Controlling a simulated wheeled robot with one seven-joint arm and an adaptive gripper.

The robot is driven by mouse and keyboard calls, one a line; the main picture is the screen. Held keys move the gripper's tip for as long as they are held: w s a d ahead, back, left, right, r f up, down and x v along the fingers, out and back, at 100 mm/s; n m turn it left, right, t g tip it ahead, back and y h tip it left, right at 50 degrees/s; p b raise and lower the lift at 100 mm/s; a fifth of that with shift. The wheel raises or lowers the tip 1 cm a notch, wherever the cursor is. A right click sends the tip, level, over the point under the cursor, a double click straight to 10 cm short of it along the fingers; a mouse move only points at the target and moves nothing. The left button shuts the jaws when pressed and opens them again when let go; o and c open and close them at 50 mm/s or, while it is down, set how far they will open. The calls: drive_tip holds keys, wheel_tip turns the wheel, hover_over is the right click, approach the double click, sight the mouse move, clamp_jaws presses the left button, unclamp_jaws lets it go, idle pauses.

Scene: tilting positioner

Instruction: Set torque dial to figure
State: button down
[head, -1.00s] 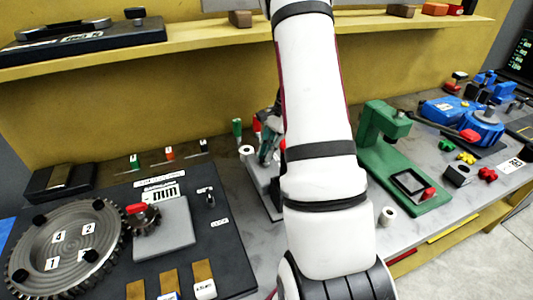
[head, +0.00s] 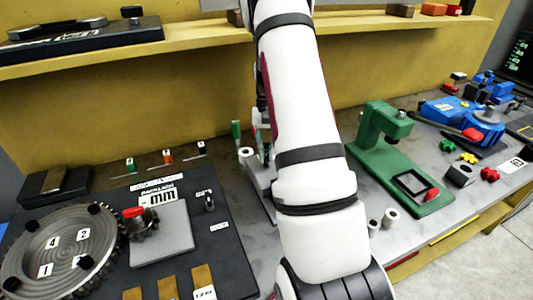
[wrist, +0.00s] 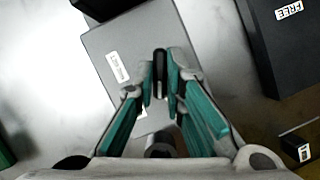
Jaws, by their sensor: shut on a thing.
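My gripper (wrist: 161,88) shows in the wrist view with its teal-padded fingers close together. It is shut on a narrow black upright piece (wrist: 160,62), which looks like a knob or pointer. This piece stands over a grey block (wrist: 112,40) with a small white label (wrist: 118,67). I cannot read the label, and I cannot tell for sure that this is the torque dial or what figure it shows. In the head view my arm hides most of the gripper and the grey stand (head: 262,188) beside it.
A dark board with a large gear (head: 62,250), a small red-topped gear (head: 140,222) and several brown blocks lies left. A green press (head: 385,150) and blue vise (head: 462,112) stand right. A dark box (wrist: 285,40) marked FREE is right in the wrist view.

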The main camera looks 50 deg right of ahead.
drive_tip(key=shift+w+a+n+g+h, duration=0.1)
drive_tip(key=shift+n+g+h, duration=0.25)
drive_tip(key=shift+n, duration=0.8)
drive_tip(key=shift+a+n+g+h, duration=0.15)
drive_tip(key=shift+n+h, duration=0.3)
drive_tip(key=shift+n, duration=0.7)
drive_tip(key=shift+d, duration=0.1)
drive_tip(key=c, duration=1.7)
unclamp_jaws()
drive_tip(key=shift+o, duration=0.2)
